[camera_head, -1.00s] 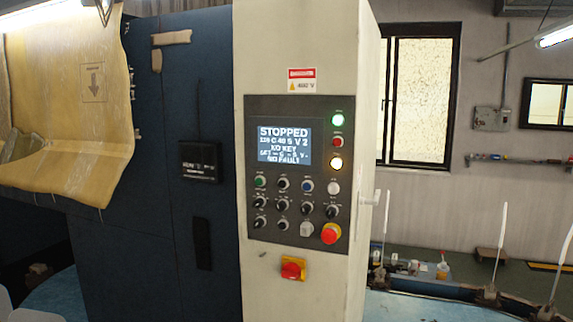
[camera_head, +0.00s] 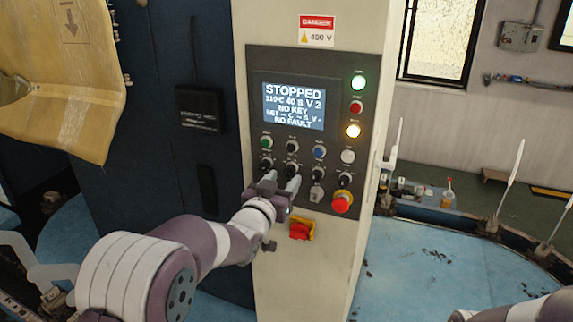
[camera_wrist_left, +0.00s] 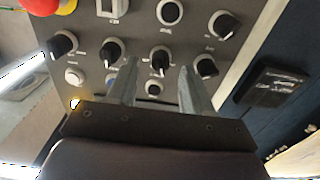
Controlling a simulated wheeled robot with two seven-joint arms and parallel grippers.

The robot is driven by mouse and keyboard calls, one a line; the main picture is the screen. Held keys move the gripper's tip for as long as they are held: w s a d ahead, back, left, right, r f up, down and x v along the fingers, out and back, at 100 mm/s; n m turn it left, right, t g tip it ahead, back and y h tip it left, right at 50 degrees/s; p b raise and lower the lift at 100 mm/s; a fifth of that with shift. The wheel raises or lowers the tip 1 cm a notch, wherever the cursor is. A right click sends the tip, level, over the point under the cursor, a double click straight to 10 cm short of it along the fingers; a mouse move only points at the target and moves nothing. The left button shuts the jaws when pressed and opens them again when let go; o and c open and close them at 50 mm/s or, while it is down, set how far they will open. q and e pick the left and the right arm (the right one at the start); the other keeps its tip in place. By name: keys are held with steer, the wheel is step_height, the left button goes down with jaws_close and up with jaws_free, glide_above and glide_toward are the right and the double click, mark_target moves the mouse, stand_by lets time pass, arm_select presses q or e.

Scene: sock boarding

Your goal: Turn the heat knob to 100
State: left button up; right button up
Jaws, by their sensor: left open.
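The control panel (camera_head: 258,102) stands upright on a pale cabinet, with several black knobs in rows. Its display (camera_head: 293,106) reads STOPPED, apparently 110 C, and NO FAULT. The knob labels are too small to read, so I cannot tell which is the heat knob. My left gripper (camera_head: 282,180) is open in front of the lower rows and hides some of them. In the left wrist view, which is upside down, its fingers (camera_wrist_left: 158,72) frame a middle-row knob (camera_wrist_left: 159,59). That is the second knob from the left (camera_head: 291,168). I cannot tell whether they touch it.
A red emergency button (camera_head: 343,202) is right of my gripper, and a red-yellow switch (camera_head: 301,230) is just below it. Other knobs (camera_wrist_left: 207,66) sit close beside the fingers. A dark box (camera_head: 199,110) is on the blue wall.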

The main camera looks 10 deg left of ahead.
mark_target(287, 175)
arm_select(q)
steer(key=w, duration=0.3)
steer(key=shift+w+d+f+p, duration=0.1)
steer(key=shift+f+p, duration=0.05)
steer(key=shift+p, duration=0.2)
steer(key=shift+s+r, duration=0.35)
steer(key=shift+s, duration=0.35)
steer(key=shift+w+f, duration=0.2)
steer(key=shift+w, duration=0.2)
jaws_close()
arm_select(e)
steer(key=shift+r, duration=0.75)
steer(key=shift+f, duration=0.2)
